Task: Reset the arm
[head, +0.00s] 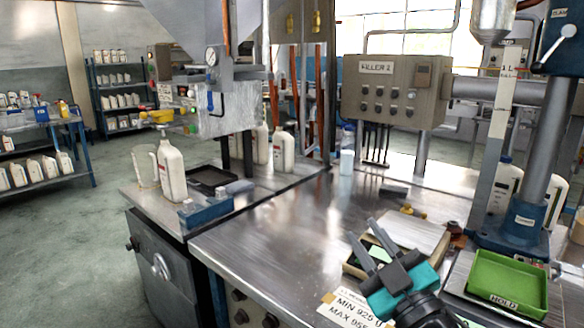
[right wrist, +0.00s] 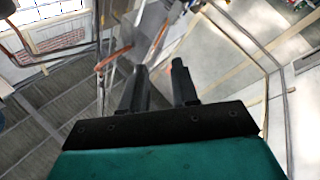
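My right gripper (head: 364,241) is in the lower right of the head view, above the metal workbench (head: 270,245). Its two dark fingers stand apart with nothing between them, and its body is teal and black. In the right wrist view its fingers (right wrist: 159,78) also stand apart and empty, with blurred structures and grey flooring behind them. My left gripper is not in the head view.
A green tray (head: 505,285) marked HOLD is right of my right gripper. A label card (head: 350,310) lies at the bench's front. White bottles (head: 172,170) stand at the left bench end. A blue-based column (head: 530,215) rises at right.

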